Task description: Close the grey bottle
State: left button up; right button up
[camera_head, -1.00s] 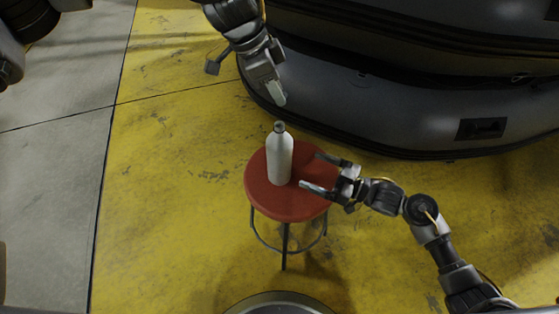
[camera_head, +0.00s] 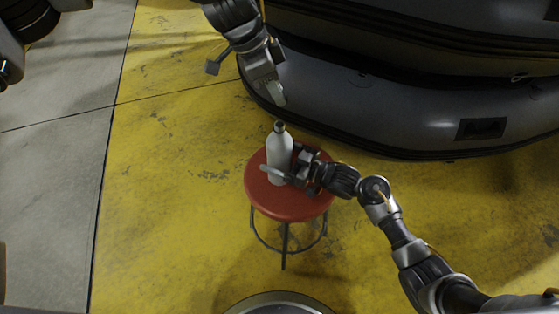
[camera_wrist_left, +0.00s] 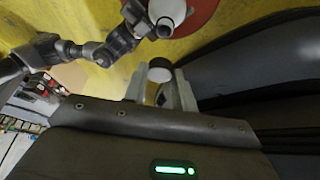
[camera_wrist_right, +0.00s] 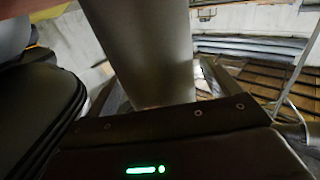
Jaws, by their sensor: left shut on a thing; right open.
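The grey bottle (camera_head: 279,150) stands upright on a round red stool (camera_head: 294,208), its dark neck top pointing up. It also shows at the top of the left wrist view (camera_wrist_left: 168,11) and fills the middle of the right wrist view (camera_wrist_right: 140,45). My right gripper (camera_head: 282,165) is open, with its fingers on either side of the bottle's body. My left gripper (camera_head: 279,98) is above and behind the bottle, apart from it. It is shut on a small dark cap (camera_wrist_left: 160,71), seen between its fingers in the left wrist view and mostly hidden in the head view.
Large dark inflatable boats (camera_head: 400,108) are stacked behind the stool, close to my left gripper. The yellow floor (camera_head: 180,190) around the stool is clear. The stool top has bare room around the bottle.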

jog(key=c, duration=1.5)
pick_arm(q)
send_over(279, 144)
jog(key=w, duration=0.2)
jog(key=shift+w+a+f, duration=0.1)
jog(key=shift+a+f, duration=0.15)
jog(key=shift+f, duration=1)
jog(key=shift+w+a+f, duration=0.1)
jog(key=shift+a+f, duration=0.1)
jog(key=shift+f, duration=1)
jog(key=shift+s, duration=0.1)
jog(key=shift+f, duration=0.9)
jog(key=shift+f, duration=0.6)
